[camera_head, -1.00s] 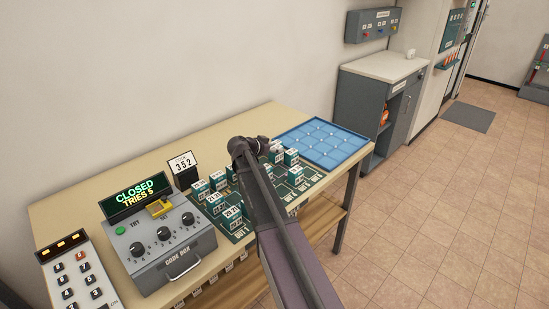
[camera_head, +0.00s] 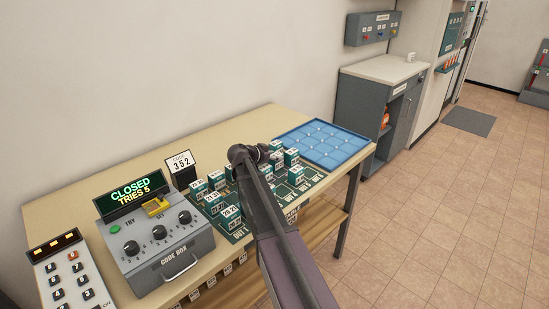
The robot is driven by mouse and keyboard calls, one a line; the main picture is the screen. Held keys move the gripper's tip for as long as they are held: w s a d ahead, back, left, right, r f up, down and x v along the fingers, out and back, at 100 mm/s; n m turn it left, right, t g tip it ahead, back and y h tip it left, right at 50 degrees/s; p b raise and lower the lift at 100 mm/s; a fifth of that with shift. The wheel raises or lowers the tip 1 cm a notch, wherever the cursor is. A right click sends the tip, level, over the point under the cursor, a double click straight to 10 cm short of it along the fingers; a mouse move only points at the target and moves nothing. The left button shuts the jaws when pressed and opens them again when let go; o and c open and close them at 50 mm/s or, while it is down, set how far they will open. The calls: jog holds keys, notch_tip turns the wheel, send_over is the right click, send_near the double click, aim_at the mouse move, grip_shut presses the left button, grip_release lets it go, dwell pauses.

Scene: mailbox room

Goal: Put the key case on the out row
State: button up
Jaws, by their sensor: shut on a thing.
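Small teal-and-white numbered cases stand in rows on a dark green board; one (camera_head: 231,213) at the front left looks marked 20-21. Which one is the task's key case cannot be told. The out row (camera_head: 240,234) is the board's front edge, with white OUT lettering, partly hidden by my arm. My gripper (camera_head: 263,149) is over the back of the board, just left of a case (camera_head: 276,146). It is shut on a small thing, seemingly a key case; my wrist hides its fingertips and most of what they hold.
A grey code box (camera_head: 160,250) reads CLOSED, TRIES 5. A keypad (camera_head: 68,275) stands left of it and a 352 sign (camera_head: 181,161) behind it. A blue compartment tray (camera_head: 322,143) lies right of the board. The wooden table (camera_head: 95,180) is bare along the back.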

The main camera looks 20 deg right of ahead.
jog(key=shift+f, duration=0.25)
jog(key=o, duration=1.2)
jog(key=shift+r, duration=0.1)
jog(key=shift+r, duration=0.1)
jog(key=shift+r, duration=0.15)
jog(key=p+v, duration=0.5)
jog(key=v, duration=0.7)
